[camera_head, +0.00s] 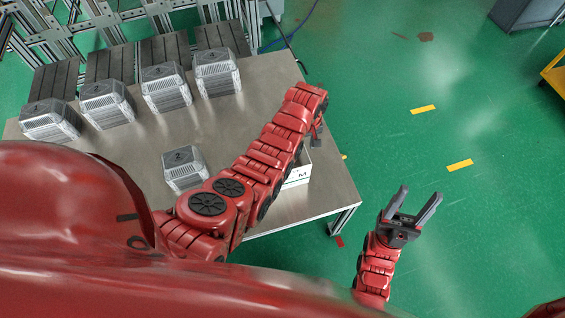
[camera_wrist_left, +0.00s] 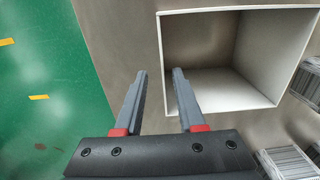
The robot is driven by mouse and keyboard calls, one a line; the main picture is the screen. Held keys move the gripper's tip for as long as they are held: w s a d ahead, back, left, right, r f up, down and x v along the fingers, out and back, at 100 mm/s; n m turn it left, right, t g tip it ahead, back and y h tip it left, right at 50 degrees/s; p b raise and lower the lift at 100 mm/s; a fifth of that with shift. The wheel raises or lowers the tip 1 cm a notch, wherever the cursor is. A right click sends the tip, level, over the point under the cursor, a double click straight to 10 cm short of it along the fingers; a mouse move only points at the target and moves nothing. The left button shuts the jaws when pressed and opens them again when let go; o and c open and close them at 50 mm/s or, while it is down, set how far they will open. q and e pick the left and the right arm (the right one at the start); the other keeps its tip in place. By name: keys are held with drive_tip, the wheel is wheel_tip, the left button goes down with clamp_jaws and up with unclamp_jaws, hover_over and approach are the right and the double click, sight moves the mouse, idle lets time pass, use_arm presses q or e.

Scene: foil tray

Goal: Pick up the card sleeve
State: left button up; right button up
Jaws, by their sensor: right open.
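The card sleeve (camera_head: 299,175) is a white, open-topped box form near the table's right edge, marked "M" and partly hidden behind my left arm in the head view. In the left wrist view the sleeve (camera_wrist_left: 222,90) shows its hollow inside. My left gripper (camera_wrist_left: 160,72) is open, its fingers on either side of the sleeve's left wall in that view. I cannot tell whether they touch it. In the head view its fingers are mostly hidden by the arm. My right gripper (camera_head: 420,192) is open and empty, over the floor right of the table.
A single foil tray stack (camera_head: 184,168) stands left of my left arm. Several stacks (camera_head: 166,88) line the table's back, before dark grey panels (camera_head: 110,63). The metal table (camera_head: 255,80) is bare in its middle. Green floor (camera_head: 470,120) lies to the right.

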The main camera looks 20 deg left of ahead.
sight(304, 158)
use_arm(q)
drive_tip(key=shift+s+f, duration=0.15)
drive_tip(key=shift+f, duration=0.9)
drive_tip(key=shift+s+f, duration=0.1)
drive_tip(key=shift+f, duration=0.9)
drive_tip(key=shift+s+f, duration=0.1)
drive_tip(key=shift+f, duration=0.75)
wheel_tip(304, 158, down, 2)
drive_tip(key=shift+f+b, duration=0.15)
drive_tip(key=shift+b, duration=1.1)
drive_tip(key=shift+c, duration=0.5)
clamp_jaws()
